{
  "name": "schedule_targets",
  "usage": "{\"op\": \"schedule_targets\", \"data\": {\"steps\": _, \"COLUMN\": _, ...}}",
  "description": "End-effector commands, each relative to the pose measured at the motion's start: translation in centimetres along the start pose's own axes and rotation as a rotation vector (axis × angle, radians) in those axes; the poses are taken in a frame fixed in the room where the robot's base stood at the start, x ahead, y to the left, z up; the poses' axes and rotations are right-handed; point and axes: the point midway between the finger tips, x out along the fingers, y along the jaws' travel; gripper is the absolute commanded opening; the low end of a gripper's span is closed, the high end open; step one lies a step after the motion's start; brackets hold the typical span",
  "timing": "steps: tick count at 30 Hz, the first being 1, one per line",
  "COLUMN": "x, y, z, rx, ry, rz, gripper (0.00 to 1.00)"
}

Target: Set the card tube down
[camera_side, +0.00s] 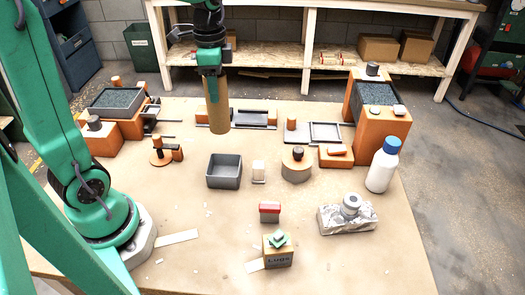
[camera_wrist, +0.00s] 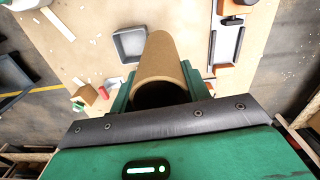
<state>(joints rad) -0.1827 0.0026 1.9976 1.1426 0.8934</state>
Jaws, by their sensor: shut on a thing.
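The card tube (camera_side: 217,112) is a plain brown cylinder, held upright in the side view. My gripper (camera_side: 211,84) is shut on its upper part, and the tube hangs down below the fingers. Its lower end appears to be above the table (camera_side: 190,230), though the exact height is hard to judge. In the wrist view the tube (camera_wrist: 162,62) sits between the green fingers of my gripper (camera_wrist: 160,90), with its open end towards the camera.
A grey open tray (camera_side: 224,184) lies in front of the tube. Orange blocks with a grey bin (camera_side: 375,92) stand at the right, near a white bottle with a blue cap (camera_side: 383,165). A foil-wrapped block (camera_side: 346,216) is at front right. The front left table is mostly clear.

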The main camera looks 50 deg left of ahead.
Motion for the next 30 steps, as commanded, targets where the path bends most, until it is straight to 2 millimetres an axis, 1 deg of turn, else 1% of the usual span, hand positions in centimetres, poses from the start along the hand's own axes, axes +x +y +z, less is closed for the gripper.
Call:
{"op": "schedule_targets", "data": {"steps": 1, "x": 0.0, "y": 0.7, "z": -1.2, "rx": 0.049, "ry": 0.0, "rz": 0.0, "gripper": 0.13}}
{"op": "schedule_targets", "data": {"steps": 3, "x": -0.1, "y": 1.5, "z": -2.6, "rx": 0.114, "ry": 0.001, "rz": -0.001, "gripper": 0.13}}
{"op": "schedule_targets", "data": {"steps": 9, "x": -0.2, "y": 4.3, "z": -6.3, "rx": 0.289, "ry": 0.001, "rz": -0.001, "gripper": 0.13}}
{"op": "schedule_targets", "data": {"steps": 15, "x": -0.2, "y": 6.5, "z": -8.7, "rx": 0.414, "ry": 0.0, "rz": -0.001, "gripper": 0.13}}
{"op": "schedule_targets", "data": {"steps": 18, "x": -0.2, "y": 7.2, "z": -9.4, "rx": 0.448, "ry": 0.001, "rz": -0.001, "gripper": 0.13}}
{"op": "schedule_targets", "data": {"steps": 22, "x": -0.3, "y": 7.5, "z": -9.7, "rx": 0.466, "ry": 0.001, "rz": -0.001, "gripper": 0.13}}
{"op": "schedule_targets", "data": {"steps": 26, "x": -0.2, "y": 7.5, "z": -9.7, "rx": 0.469, "ry": 0.0, "rz": -0.001, "gripper": 0.13}}
{"op": "schedule_targets", "data": {"steps": 30, "x": 0.0, "y": 7.1, "z": -9.6, "rx": 0.466, "ry": 0.0, "rz": 0.0, "gripper": 0.13}}
